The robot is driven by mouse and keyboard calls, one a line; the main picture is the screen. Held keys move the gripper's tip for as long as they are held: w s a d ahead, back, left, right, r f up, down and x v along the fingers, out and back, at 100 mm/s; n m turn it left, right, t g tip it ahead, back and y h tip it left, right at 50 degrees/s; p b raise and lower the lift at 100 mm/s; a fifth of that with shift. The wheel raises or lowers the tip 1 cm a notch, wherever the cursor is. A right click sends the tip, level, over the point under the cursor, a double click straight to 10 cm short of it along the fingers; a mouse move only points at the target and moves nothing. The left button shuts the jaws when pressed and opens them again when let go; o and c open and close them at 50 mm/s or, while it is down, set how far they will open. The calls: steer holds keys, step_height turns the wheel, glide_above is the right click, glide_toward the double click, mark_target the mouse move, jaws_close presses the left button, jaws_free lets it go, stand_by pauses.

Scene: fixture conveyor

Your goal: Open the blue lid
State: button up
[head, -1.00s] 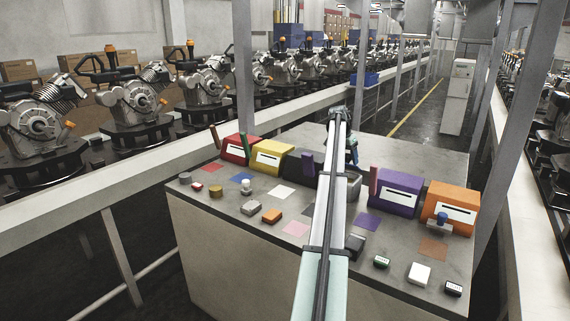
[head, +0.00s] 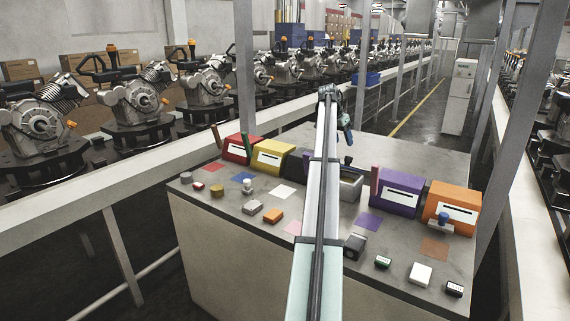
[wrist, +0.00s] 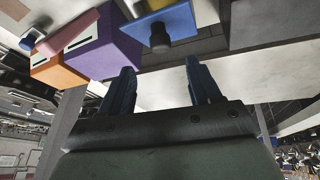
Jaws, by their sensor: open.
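A flat blue lid (wrist: 172,24) with a dark round knob (wrist: 158,42) shows at the top of the wrist view, next to a purple box. It lies over a grey container (head: 350,187), whose right part shows beside my arm in the head view. My arm hides the lid there. My gripper (wrist: 160,66) is open and empty, with its two dark blue fingers apart and the knob beyond their tips, not touching. In the head view the gripper (head: 347,136) hangs above the table, behind the row of boxes.
Yellow (head: 272,156) and red (head: 240,148) boxes stand left. Several small items and coloured squares lie in front. The table behind the boxes (head: 425,157) is clear.

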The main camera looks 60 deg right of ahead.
steer(key=w+a+f+t, duration=0.1)
steer(key=w+a+f, duration=0.4)
steer(key=w+a, duration=0.2)
steer(key=w+a+f+n+t+y, duration=0.1)
steer(key=w+a+f, duration=0.4)
steer(key=w, duration=0.6)
steer(key=shift+a+n+t, duration=0.3)
steer(key=shift+a, duration=0.95)
